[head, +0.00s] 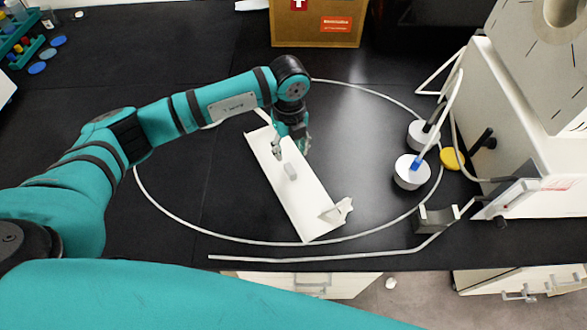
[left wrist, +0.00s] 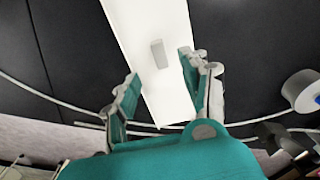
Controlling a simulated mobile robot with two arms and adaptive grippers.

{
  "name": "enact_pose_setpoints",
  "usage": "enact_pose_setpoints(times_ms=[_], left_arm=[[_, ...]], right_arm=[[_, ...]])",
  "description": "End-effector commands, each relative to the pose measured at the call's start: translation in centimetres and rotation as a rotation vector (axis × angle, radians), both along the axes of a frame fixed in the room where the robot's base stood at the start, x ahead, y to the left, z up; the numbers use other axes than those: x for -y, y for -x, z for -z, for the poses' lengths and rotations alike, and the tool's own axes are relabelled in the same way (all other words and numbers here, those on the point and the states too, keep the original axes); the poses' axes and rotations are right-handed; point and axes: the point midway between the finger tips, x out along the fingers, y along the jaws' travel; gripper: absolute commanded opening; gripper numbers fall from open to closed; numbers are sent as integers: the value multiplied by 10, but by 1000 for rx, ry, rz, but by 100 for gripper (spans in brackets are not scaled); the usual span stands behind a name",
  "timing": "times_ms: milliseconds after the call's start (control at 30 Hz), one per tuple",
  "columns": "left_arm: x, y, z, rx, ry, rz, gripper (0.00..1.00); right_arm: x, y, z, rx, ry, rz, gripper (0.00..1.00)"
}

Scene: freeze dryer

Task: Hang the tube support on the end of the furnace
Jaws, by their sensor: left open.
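A long white plate (head: 312,207), which looks like the tube support, lies slanted on the black bench. It has a small grey block (head: 291,170) on its upper face and a bracket (head: 337,211) at its near right end. My left gripper (head: 292,150) is open above the plate's far half, close to the block. In the left wrist view the block (left wrist: 159,54) shows between and beyond the spread fingers (left wrist: 161,70), with nothing held. The white box-shaped machine (head: 480,120) at the right appears to be the furnace. My right gripper is out of view.
A pale tube (head: 160,202) loops on the bench around the plate. Two white round pieces (head: 410,178), a yellow disc (head: 452,159) and a notched grey block (head: 437,219) stand near the machine. A cardboard box (head: 318,25) is at the back.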

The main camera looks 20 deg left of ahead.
Motion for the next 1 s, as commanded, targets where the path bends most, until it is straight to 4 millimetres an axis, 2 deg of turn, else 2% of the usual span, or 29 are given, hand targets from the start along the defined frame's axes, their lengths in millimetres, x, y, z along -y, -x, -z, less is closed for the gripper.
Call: enact_pose_setpoints(times_ms=[267,700,1000], left_arm=[[0,1,24,-2,1,1,46],[1,1,81,-2,4,2,46],[1,1,89,-1,4,3,46]], right_arm=[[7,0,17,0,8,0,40],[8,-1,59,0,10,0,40],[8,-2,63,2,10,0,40]])
